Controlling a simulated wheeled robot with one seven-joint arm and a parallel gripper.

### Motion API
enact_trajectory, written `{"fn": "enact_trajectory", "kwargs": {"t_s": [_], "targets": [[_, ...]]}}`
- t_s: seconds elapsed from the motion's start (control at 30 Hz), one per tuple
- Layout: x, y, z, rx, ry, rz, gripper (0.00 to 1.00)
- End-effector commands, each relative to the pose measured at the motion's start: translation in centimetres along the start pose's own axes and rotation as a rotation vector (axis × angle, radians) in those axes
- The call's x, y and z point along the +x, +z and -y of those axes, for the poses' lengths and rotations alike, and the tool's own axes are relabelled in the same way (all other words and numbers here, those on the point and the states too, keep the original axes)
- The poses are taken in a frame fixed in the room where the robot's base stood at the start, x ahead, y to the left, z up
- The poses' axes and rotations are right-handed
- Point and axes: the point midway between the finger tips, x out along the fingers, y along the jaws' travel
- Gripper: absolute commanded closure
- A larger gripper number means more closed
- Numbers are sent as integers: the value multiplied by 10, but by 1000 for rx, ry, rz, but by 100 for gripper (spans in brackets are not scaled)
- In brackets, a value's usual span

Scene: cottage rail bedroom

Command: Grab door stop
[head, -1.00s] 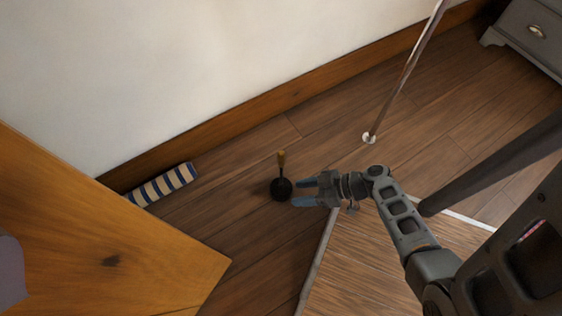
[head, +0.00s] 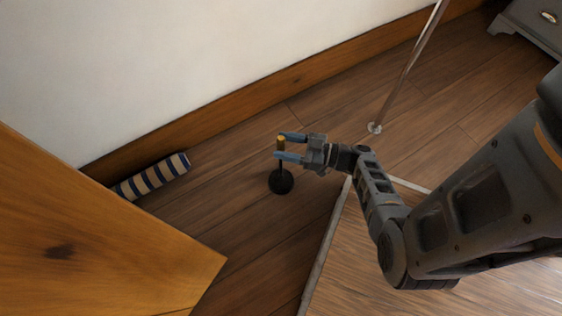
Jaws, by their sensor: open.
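The door stop (head: 281,181) stands on the wooden floor, a round black base with a thin upright stem and a yellowish-brown top. My gripper (head: 279,146) comes in from the right with its two blue-grey fingers apart. The fingertips are level with the upper part of the stem in the picture, one on the far side and one on the near side of the top. The black base shows below the fingers. I cannot tell whether a finger touches the stem.
A blue-and-white striped roll (head: 152,176) lies along the wooden skirting board (head: 235,110) at the left. A wooden furniture panel (head: 90,240) fills the lower left. A thin metal pole (head: 405,75) stands at the upper right, near a grey cabinet (head: 530,25). A mat (head: 345,255) lies at the lower middle.

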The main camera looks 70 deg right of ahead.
Motion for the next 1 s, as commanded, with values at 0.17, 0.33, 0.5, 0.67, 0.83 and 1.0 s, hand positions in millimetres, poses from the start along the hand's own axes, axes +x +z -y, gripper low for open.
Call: {"fn": "enact_trajectory", "kwargs": {"t_s": [0.17, 0.33, 0.5, 0.67, 0.83, 1.0], "targets": [[15, 0, -1, -1, 1, 0, 45], [16, 0, -1, 0, 1, 0, 45], [16, 0, 0, 0, 0, 1, 56], [16, 0, 0, 0, 0, 1, 71], [16, 0, 0, 0, 0, 1, 87], [16, 0, 0, 0, 0, 1, 100]]}}
